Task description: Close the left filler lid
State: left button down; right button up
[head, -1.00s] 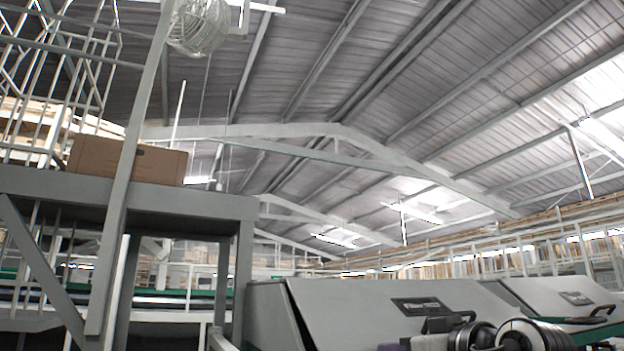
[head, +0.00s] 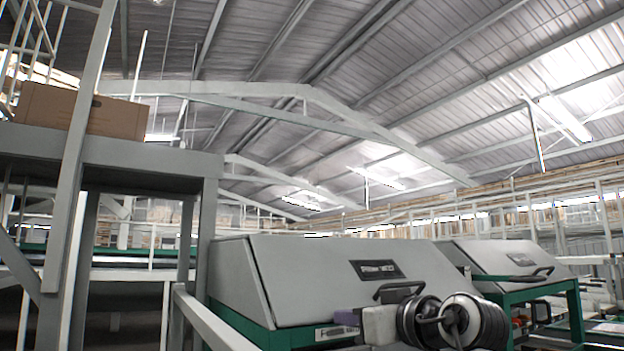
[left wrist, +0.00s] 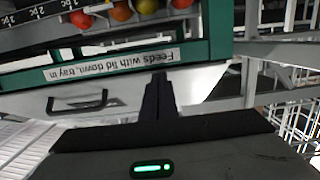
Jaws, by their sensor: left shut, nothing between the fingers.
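The left filler lid (head: 345,275) is a grey sloped cover with a dark nameplate and a black bar handle (head: 398,291). It slopes down to the green filler frame (head: 245,326), and I see no clear gap there. My left gripper (head: 347,318) is in front of the lid's lower edge, below the handle. In the left wrist view, which is upside down, its dark fingers (left wrist: 158,95) are together and empty, close to the lid front (left wrist: 130,88) and beside the handle (left wrist: 80,102). My right gripper is not in view.
A similar filler (head: 510,262) stands to the right. A grey platform (head: 110,155) with a cardboard box (head: 80,110) rises at the left, with a pale rail (head: 210,322) below. The wrist view shows an instruction label (left wrist: 115,63) and several tomatoes (left wrist: 122,11) by the frame.

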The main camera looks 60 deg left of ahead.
pick_arm(q)
jog(key=d+f+p, duration=0.2)
jog(key=d+f, duration=0.4)
jog(key=d, duration=0.1)
jog(key=shift+f, duration=0.15)
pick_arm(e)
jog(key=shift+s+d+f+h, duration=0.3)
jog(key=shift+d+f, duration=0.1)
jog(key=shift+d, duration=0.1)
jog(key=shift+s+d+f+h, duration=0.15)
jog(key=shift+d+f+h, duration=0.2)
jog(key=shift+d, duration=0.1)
